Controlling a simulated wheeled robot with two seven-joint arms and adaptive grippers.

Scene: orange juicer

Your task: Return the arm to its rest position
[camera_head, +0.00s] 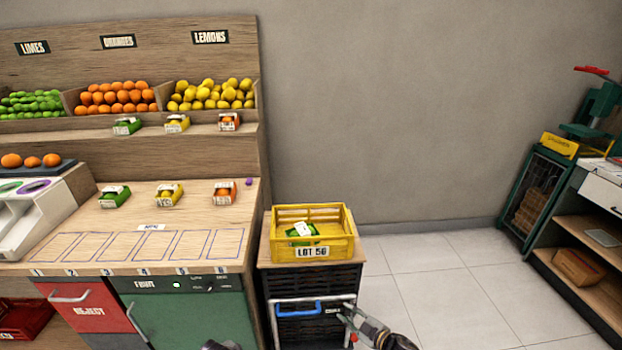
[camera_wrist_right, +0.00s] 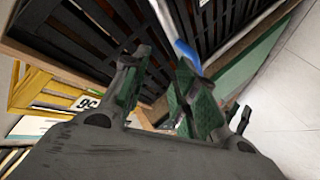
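My right gripper (camera_head: 350,316) is low in the head view, by the front of the dark cart under the yellow crate. In the right wrist view its two green-padded fingers (camera_wrist_right: 163,68) stand apart with nothing between them. A blue handle (camera_head: 298,308) on the cart's front bar is to the left of the gripper; part of it also shows past the fingers in the right wrist view (camera_wrist_right: 187,52). Whether the fingers touch the bar is unclear. My left gripper cannot be made out; only a small dark piece shows at the bottom edge of the head view.
The yellow crate (camera_head: 281,251), marked LOT 56, holds a green carton (camera_head: 302,230) on the cart (camera_head: 350,278). The fruit counter (camera_head: 140,222), with cartons, stands left. Green-framed shelving (camera_head: 560,222) stands right. Tiled floor (camera_head: 440,275) between is clear.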

